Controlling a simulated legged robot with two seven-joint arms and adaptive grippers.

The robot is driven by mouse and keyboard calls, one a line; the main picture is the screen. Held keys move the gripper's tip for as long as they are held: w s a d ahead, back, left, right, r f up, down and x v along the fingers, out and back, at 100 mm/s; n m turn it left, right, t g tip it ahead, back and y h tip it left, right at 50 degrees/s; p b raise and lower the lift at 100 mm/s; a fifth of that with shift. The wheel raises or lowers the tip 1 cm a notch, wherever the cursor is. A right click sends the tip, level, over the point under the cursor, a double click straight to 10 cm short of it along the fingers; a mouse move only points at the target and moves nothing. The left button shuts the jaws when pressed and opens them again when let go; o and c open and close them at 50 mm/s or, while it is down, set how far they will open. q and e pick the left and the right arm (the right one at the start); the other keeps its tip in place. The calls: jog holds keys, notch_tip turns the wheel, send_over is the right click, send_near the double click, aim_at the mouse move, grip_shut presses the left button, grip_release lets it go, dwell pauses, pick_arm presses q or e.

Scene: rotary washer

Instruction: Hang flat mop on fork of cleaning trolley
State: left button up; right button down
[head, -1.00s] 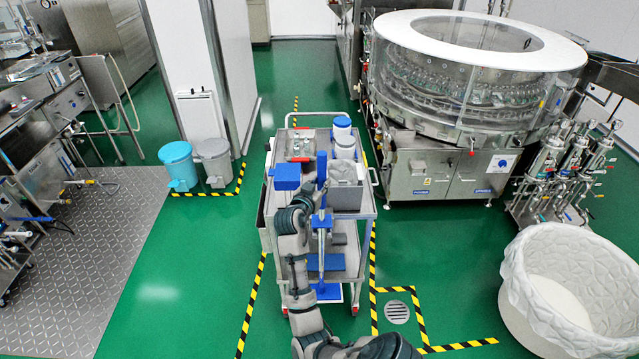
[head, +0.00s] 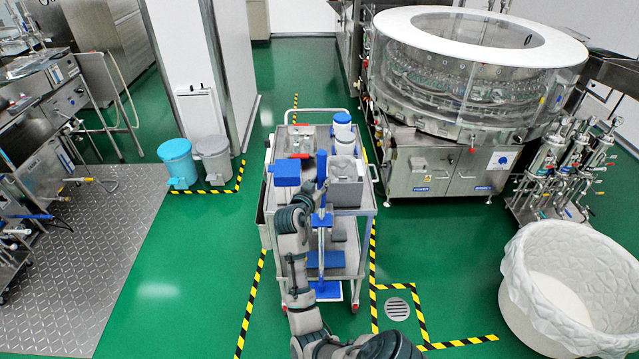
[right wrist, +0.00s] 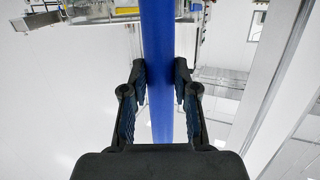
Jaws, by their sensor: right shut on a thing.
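The flat mop stands upright at the near side of the cleaning trolley (head: 357,284). Its blue handle (head: 322,168) is at the top, a thin pole runs down, and its blue flat head (head: 327,291) hangs low by the trolley's bottom. My right gripper (head: 317,193) is shut on the blue handle, partly hidden by my arm in the head view. The right wrist view shows both fingers (right wrist: 162,78) on either side of the handle (right wrist: 158,30). I cannot make out the fork, or whether the mop touches it. My left gripper is not in view.
On the trolley are a blue box (head: 287,172), a grey bin (head: 346,183) and white tubs with blue lids (head: 342,128). The rotary washer (head: 455,165) stands at the back right, a white lined tub (head: 570,290) at the right.

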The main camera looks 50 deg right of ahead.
jog(key=shift+r, duration=0.1)
jog(key=c, duration=0.8)
grip_release()
jog(key=v, duration=1.2)
